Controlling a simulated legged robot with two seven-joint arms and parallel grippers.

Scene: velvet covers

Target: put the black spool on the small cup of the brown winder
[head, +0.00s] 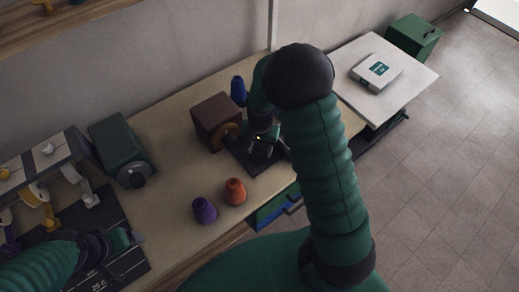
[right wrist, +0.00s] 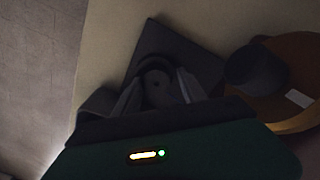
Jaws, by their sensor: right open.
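The brown winder (head: 212,117) stands on the table, with an orange-brown wheel (head: 227,133) on its near side. In the right wrist view the wheel (right wrist: 297,62) is at the right, with a dark round stub (right wrist: 254,68) in front of it; I cannot tell if this stub is the small cup. My right gripper (head: 262,147) is open, low over a dark mat beside the winder. Between its fingers (right wrist: 158,92) shows a dark round piece with a centre hole, apparently the black spool (right wrist: 157,84). My left gripper (head: 112,246) is at the lower left, its jaws unclear.
A blue spool (head: 238,90) stands behind the winder. Purple (head: 204,210) and orange (head: 235,191) spools stand near the front edge. A white table (head: 407,91) bears a white box (head: 376,72).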

